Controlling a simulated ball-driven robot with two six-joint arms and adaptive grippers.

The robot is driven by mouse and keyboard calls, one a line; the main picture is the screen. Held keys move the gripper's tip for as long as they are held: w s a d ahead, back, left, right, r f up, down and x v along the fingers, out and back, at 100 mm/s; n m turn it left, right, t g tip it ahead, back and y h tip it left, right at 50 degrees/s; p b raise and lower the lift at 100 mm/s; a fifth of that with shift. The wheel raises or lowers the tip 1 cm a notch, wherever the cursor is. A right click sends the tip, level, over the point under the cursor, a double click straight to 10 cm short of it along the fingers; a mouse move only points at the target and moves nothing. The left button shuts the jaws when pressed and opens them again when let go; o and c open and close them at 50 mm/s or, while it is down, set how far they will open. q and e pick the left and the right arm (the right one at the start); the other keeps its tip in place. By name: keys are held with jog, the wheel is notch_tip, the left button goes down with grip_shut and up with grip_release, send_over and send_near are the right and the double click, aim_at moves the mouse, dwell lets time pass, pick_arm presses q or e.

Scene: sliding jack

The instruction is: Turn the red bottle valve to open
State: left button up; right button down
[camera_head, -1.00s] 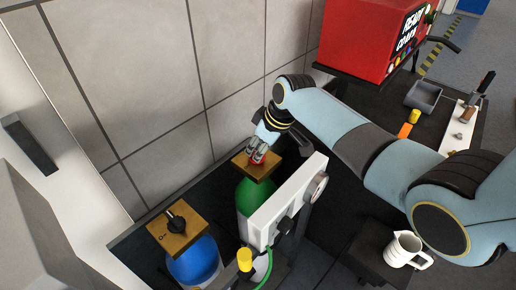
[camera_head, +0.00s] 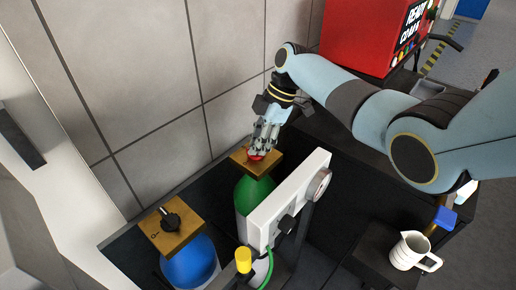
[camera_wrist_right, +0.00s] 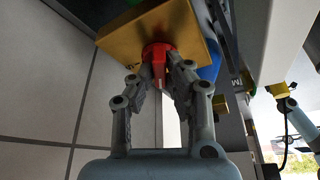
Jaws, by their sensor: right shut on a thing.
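The red valve (camera_head: 256,156) sits on a brass block (camera_head: 240,157) on top of a green bottle (camera_head: 250,193). My right gripper (camera_head: 262,150) comes down from above with its fingers around the valve. In the right wrist view the red valve (camera_wrist_right: 158,62) lies between the two fingertips, and the right gripper (camera_wrist_right: 160,75) is shut on it. The brass block (camera_wrist_right: 145,32) shows behind the valve.
A blue bottle (camera_head: 188,262) with a black knob (camera_head: 170,221) stands at the left. A white panel (camera_head: 290,199) with a gauge stands right of the green bottle. A white jug (camera_head: 410,250) stands at the lower right. A tiled wall rises behind.

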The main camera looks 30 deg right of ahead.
jog(key=n+g+b, duration=0.1)
jog(key=n, duration=0.1)
jog(key=n+g+b, duration=0.1)
jog(key=n+b, duration=0.1)
jog(key=n, duration=0.1)
jog(key=shift+f, duration=0.1)
jog(key=shift+n+b, duration=0.3)
dwell(0.4)
jog(key=c, duration=1.3)
grip_release()
jog(key=shift+c, duration=0.2)
jog(key=shift+w, duration=0.1)
jog(key=shift+d+r, duration=0.1)
jog(key=shift+r, duration=0.3)
jog(key=v, duration=1.1)
jog(key=shift+r, duration=0.1)
